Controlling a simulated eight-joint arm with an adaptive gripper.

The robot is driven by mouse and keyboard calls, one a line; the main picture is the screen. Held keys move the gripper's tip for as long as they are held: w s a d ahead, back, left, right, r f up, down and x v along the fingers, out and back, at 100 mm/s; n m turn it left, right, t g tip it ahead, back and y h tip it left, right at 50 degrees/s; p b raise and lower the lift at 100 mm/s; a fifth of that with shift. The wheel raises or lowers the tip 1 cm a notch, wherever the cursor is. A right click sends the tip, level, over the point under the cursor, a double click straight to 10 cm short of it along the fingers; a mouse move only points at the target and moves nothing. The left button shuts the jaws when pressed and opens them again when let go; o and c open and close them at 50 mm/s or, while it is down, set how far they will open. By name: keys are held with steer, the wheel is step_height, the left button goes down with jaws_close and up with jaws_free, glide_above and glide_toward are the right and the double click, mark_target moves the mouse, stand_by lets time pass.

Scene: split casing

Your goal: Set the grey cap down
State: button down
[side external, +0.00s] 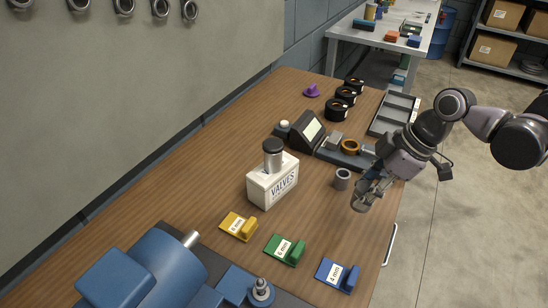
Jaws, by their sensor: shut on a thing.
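My gripper (366,197) is at the right side of the wooden bench, above its right edge area. It is shut on a small grey piece at its fingertips, which looks like the grey cap (360,203); grey fingers and grey piece blend, so its outline is unclear. I cannot tell the exact height above the bench. A short grey hollow cylinder (342,180) stands upright on the bench just left of my gripper, apart from it.
A white VALVES box (273,183) bears a dark grey cylinder (273,154). Yellow (239,226), green (285,249) and blue (337,275) labelled blocks lie in front. A dark device with a screen (310,131) and a grey tray (394,113) stand behind. Bare wood lies between box and blocks.

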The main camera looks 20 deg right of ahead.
steer(key=a+f, duration=0.1)
steer(key=a, duration=0.1)
steer(key=a+f, duration=0.1)
steer(key=shift+a+f, duration=0.15)
steer(key=shift+a, duration=0.2)
steer(key=shift+f, duration=2)
steer(key=shift+f, duration=0.1)
steer(key=c, duration=0.8)
jaws_free()
steer(key=shift+o, duration=0.2)
steer(key=v, duration=1.2)
steer(key=s+d+m+t+h, duration=0.2)
steer(key=d+m, duration=0.4)
steer(key=d, duration=0.3)
steer(key=s+d+f+m+t+h, duration=0.1)
steer(key=s+d+m+t+h, duration=0.1)
steer(key=d+m, duration=0.4)
steer(key=s+d, duration=0.1)
steer(key=d, duration=0.2)
steer(key=shift+f+t, duration=0.15)
steer(key=shift+t, duration=0.25)
